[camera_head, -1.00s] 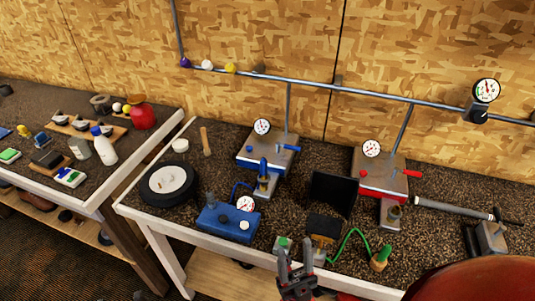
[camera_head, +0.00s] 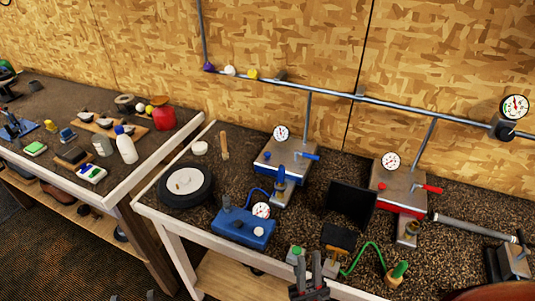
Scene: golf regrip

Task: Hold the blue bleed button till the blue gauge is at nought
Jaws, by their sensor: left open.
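The blue station (camera_head: 284,170) is a grey-topped block with blue sides near the back of the right bench. Its small blue button (camera_head: 268,155) is on the top's left side. Its round white gauge (camera_head: 281,132) stands at the back edge; the needle is too small to read. A blue lever (camera_head: 305,156) sticks out right. My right gripper (camera_head: 308,261) points up at the bottom middle, its fingers apart with nothing seen between them, well in front of the station. Only the tips of my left gripper (camera_head: 132,296) show at the bottom edge, open and far from the button.
A red station (camera_head: 400,190) with its own gauge stands to the right. A black wheel (camera_head: 185,186) lies left. A grey rail crosses the wall.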

